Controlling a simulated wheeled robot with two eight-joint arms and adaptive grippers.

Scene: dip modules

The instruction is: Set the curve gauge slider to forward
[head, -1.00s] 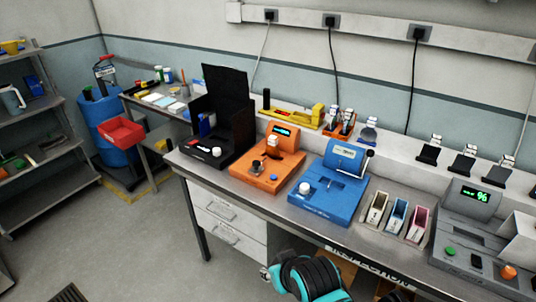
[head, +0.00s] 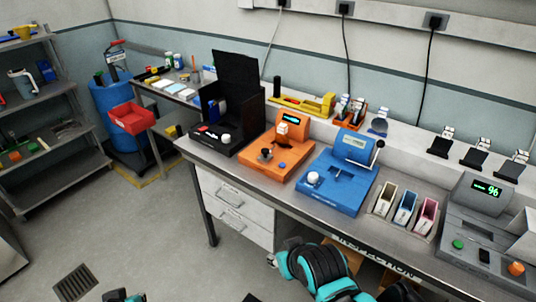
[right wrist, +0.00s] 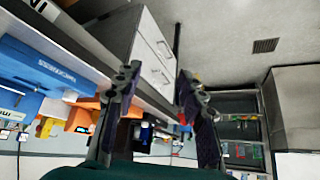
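No part in view is clearly labelled as a curve gauge, and I cannot make out which way any slider is set. Candidate devices on the bench are the orange device (head: 268,165) with a lit display and knobs, the blue device (head: 334,187) with a white knob and side lever, and the black open-lidded box (head: 233,137). My right gripper (right wrist: 158,78) is open and empty in the right wrist view, its fingers apart in front of the bench drawers. My left gripper is not seen; only a bit of teal arm shows at the head view's bottom left.
Small bins (head: 405,207) stand beside the blue device. A yellow tool (head: 313,104) lies behind. Drawers (head: 230,200) hang under the bench. A shelf (head: 50,128) stands left; floor before the drawers is clear.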

